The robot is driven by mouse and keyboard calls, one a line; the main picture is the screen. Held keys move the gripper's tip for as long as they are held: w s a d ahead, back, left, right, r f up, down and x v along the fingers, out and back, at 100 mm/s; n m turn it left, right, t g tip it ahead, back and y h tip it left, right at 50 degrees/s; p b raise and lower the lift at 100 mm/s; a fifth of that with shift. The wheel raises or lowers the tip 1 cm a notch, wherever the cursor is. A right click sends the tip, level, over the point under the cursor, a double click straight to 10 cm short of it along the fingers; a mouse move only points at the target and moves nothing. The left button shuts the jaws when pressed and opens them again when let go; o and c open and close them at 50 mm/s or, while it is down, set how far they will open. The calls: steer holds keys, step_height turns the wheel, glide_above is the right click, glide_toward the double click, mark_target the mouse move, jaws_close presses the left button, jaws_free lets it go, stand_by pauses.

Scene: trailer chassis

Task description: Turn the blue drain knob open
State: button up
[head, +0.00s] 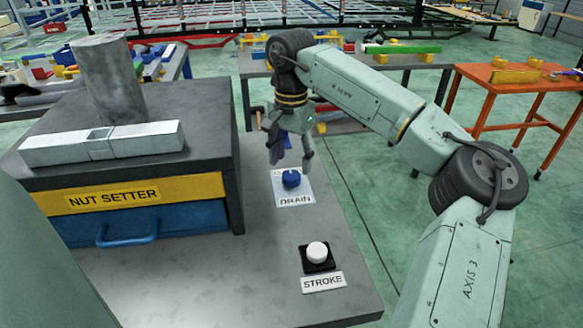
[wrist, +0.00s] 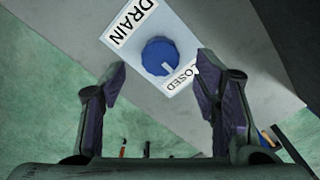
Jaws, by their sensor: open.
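The blue drain knob (head: 291,179) sits on a white plate marked DRAIN (head: 294,201) on the grey bench top. In the wrist view the knob (wrist: 160,56) shows a light pointer line aimed toward the word CLOSED (wrist: 182,80), which is partly covered by a finger. My gripper (head: 290,160) is open, pointing down above and just behind the knob. In the wrist view my gripper (wrist: 160,90) has its two fingers apart with nothing between them, and the knob lies beyond the fingertips. No contact with the knob shows.
A white stroke button (head: 317,251) on a black base stands nearer on the bench. The nut setter box (head: 150,190) with its blue drawer stands to the left, with a metal bar (head: 100,144) and a cylinder on top. An orange table (head: 520,80) is at the back right.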

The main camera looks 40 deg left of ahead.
mark_target(291, 174)
steer(key=shift+f+p, duration=0.35)
steer(key=shift+f, duration=1.8)
steer(key=shift+c, duration=0.2)
steer(key=c, duration=1.1)
